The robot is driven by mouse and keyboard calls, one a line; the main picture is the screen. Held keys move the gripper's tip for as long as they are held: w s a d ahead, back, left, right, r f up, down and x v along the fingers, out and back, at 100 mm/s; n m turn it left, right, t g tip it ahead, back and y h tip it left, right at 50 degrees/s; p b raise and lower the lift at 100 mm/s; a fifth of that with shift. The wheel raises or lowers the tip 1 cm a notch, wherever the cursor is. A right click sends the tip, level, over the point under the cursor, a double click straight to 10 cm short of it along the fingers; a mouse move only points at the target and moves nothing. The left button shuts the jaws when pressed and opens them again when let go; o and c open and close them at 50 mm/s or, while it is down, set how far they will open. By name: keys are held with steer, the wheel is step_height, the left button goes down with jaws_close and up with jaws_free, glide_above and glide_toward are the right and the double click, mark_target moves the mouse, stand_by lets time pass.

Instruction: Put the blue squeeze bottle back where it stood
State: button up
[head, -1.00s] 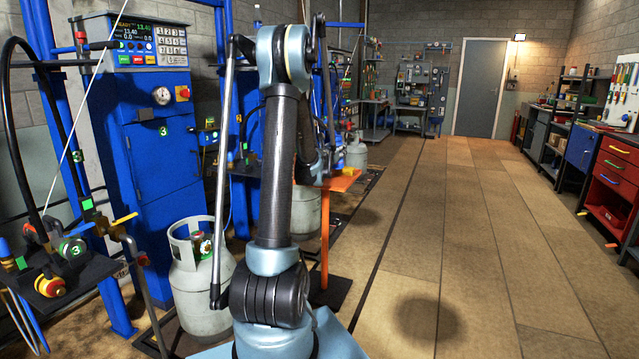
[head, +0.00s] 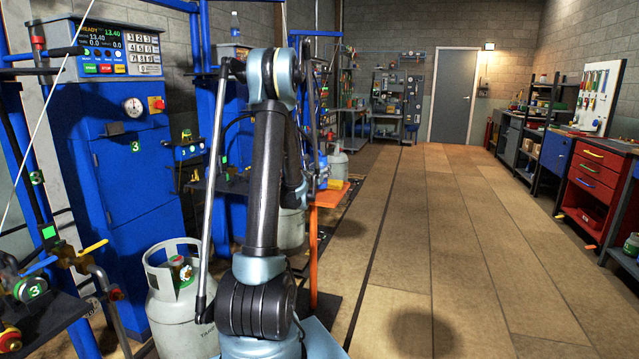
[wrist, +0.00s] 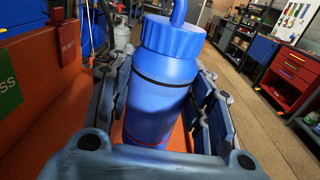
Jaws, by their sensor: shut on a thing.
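The blue squeeze bottle (wrist: 165,95) fills the middle of the wrist view, with its ribbed blue cap and curved spout toward the top. My gripper (wrist: 163,112) is shut on its body, with a jointed dark finger on each side. An orange surface (wrist: 185,137) shows below and behind the bottle. I cannot tell whether the bottle touches it. In the head view, my arm hides most of the gripper near the orange stand (head: 328,196), and a small blue patch there is too small to make out.
A grey gas cylinder (head: 180,305) stands left of my arm, before a blue scale cabinet (head: 120,190). A small bluish bottle (head: 235,23) shows high behind it. Red drawers (head: 597,185) line the right wall. The floor (head: 430,230) between is clear.

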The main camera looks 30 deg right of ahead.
steer(key=shift+f, duration=2.2)
steer(key=o, duration=1.3)
steer(key=shift+f, duration=0.1)
